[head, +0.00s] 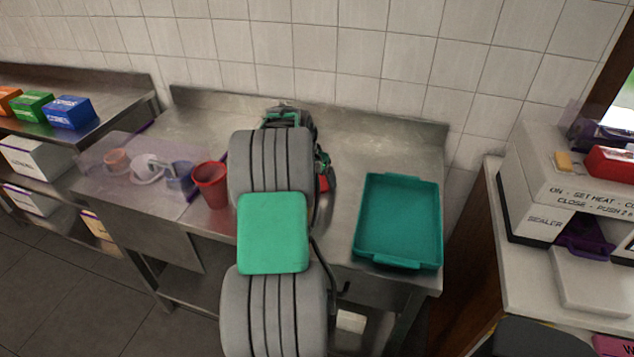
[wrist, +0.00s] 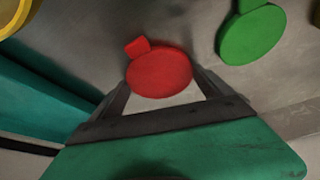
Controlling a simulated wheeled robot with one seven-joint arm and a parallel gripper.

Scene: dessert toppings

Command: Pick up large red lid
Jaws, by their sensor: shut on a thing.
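The large red lid (wrist: 160,72) is a flat round disc with a small tab at its upper left in the wrist view. My gripper (wrist: 161,80) is shut on it, with one dark finger against each side. Whether the lid touches the steel surface or is clear of it cannot be told. In the head view my arm hides the gripper, and a small red patch (head: 323,183) shows at the arm's right edge, likely the lid.
A green lid (wrist: 254,35) and part of a yellow round thing (wrist: 12,14) lie nearby. On the steel table (head: 345,140), an empty teal tray (head: 398,265) stands right of my arm. A red cup (head: 210,185) and a clear bin (head: 115,160) stand to the left.

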